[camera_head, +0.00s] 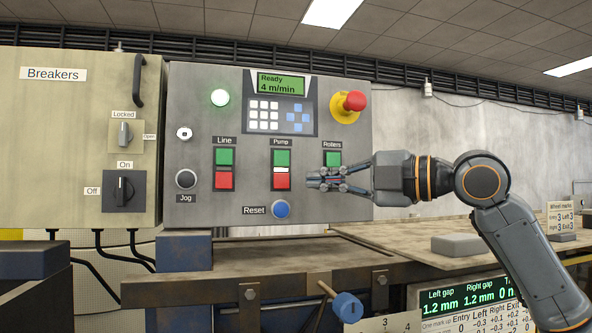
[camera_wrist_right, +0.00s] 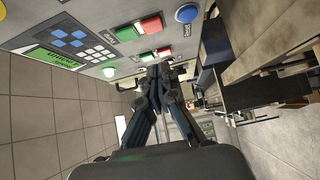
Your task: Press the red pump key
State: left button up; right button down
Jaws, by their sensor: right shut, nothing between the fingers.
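The red pump key (camera_head: 281,181) is on the grey control panel, below the green pump key (camera_head: 281,158), with a pale strip between them. The red pump key also shows in the right wrist view (camera_wrist_right: 152,24), near the top. My right gripper (camera_head: 312,180) is shut and empty, pointing left across the panel. In the head view its tips are just right of the red pump key, at about its height, overlapping the lower Rollers key area. The gap in depth to the panel is hard to tell. In the right wrist view the fingertips (camera_wrist_right: 162,71) appear apart from the key. My left gripper is out of view.
The red Line key (camera_head: 223,180) is left of the pump key, and the blue Reset button (camera_head: 281,209) is below it. The green Rollers key (camera_head: 332,159) and red emergency stop (camera_head: 354,101) are to the right. A metal table (camera_head: 200,290) spans below.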

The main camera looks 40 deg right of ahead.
aim_at(276, 180)
jog(key=w+p, duration=0.1)
jog(key=w, duration=0.1)
jog(key=w+p, duration=0.1)
jog(key=w, duration=0.1)
jog(key=w+p, duration=0.1)
jog(key=w, duration=0.1)
jog(key=shift+w+d+r, duration=0.15)
jog(key=shift+w+d, duration=0.1)
jog(key=shift+w, duration=0.1)
jog(key=shift+w+d, duration=0.25)
jog(key=shift+a, duration=0.1)
jog(key=shift+p, duration=0.3)
